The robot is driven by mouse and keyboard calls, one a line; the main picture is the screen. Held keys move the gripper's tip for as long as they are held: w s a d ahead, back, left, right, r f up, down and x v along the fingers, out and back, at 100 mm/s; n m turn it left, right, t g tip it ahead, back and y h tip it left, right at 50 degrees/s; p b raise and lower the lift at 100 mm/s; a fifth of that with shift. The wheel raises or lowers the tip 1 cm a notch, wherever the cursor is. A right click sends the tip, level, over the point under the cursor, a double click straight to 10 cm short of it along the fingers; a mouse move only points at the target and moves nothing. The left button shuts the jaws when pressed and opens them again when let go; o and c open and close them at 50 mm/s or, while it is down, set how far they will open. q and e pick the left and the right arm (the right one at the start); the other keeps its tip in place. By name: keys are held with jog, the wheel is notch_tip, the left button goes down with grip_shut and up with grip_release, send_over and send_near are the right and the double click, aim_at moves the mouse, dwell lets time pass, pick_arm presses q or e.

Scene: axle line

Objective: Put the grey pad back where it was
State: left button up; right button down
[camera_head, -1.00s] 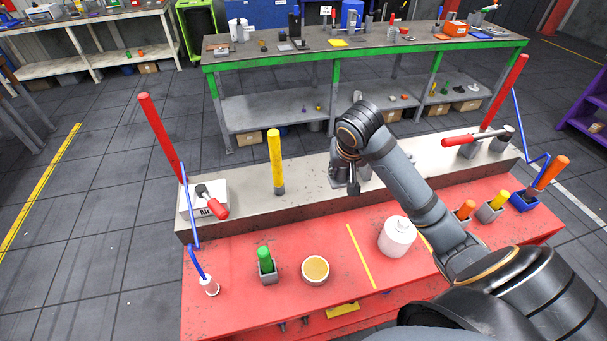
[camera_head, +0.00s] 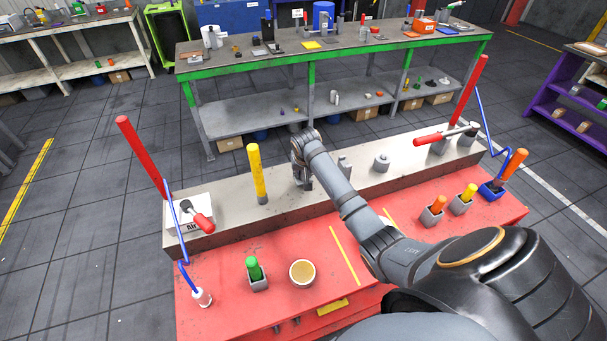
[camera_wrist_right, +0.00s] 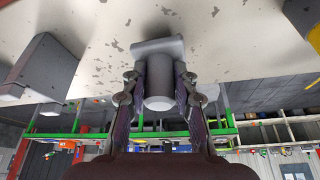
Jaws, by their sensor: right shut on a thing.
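My right gripper (camera_head: 303,182) is over the grey bench top (camera_head: 225,218), between the yellow post (camera_head: 257,172) and a small grey block (camera_head: 344,165). In the right wrist view the fingers (camera_wrist_right: 160,95) are shut on a grey piece (camera_wrist_right: 158,60), a round body with a wider flange, which I take to be the grey pad. Its flange is close to the worn bench surface; I cannot tell whether it touches. In the head view the gripper mostly hides this piece. My left gripper is not in view.
A grey round piece with a knob (camera_head: 381,163) stands farther right. A red-handled clamp (camera_head: 430,139) is beyond it. The red table (camera_head: 235,308) in front holds a green-handled tool (camera_head: 254,270) and a round tan-topped dish (camera_head: 302,272). My right arm covers part of it.

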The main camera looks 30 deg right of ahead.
jog(key=shift+f, duration=0.8)
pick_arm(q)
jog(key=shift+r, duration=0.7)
pick_arm(e)
jog(key=shift+s, duration=0.1)
jog(key=shift+f, duration=0.1)
jog(key=c, duration=1)
grip_release()
jog(key=shift+c, duration=0.2)
